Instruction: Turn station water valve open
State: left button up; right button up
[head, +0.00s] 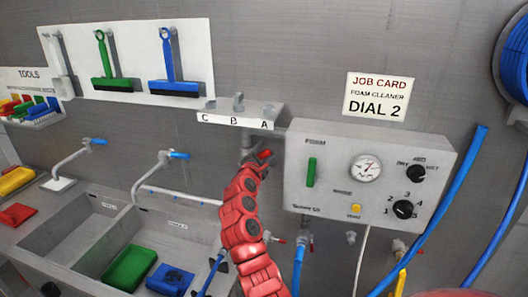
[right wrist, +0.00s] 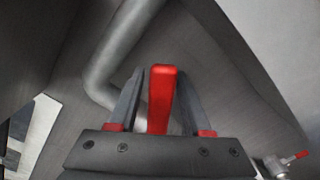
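The station water valve shows as a red lever (right wrist: 161,92) in the right wrist view, in front of a bent grey pipe (right wrist: 108,60). In the head view the pipe (head: 246,146) comes down below the shelf marked C, B, A. My right gripper (head: 264,156) is at this pipe and hides most of the valve. In the right wrist view my right gripper (right wrist: 161,72) has one finger on each side of the lever, with narrow gaps showing beside it, so it looks open around the lever. My left gripper is not in view.
A grey panel (head: 330,140) with a gauge and dials stands just right of the gripper. The labelled shelf (head: 225,121) is above it. Sinks (head: 120,235) lie at lower left. Another small red-handled valve (right wrist: 292,161) shows at lower right. A blue hose (head: 462,180) hangs at right.

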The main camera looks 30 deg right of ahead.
jog(key=shift+o, duration=0.3)
jog(key=shift+s+a+f, duration=0.1)
jog(key=shift+a, duration=0.05)
jog(key=b+v, duration=0.6)
jog(key=v, duration=1.1)
jog(key=shift+s, duration=0.1)
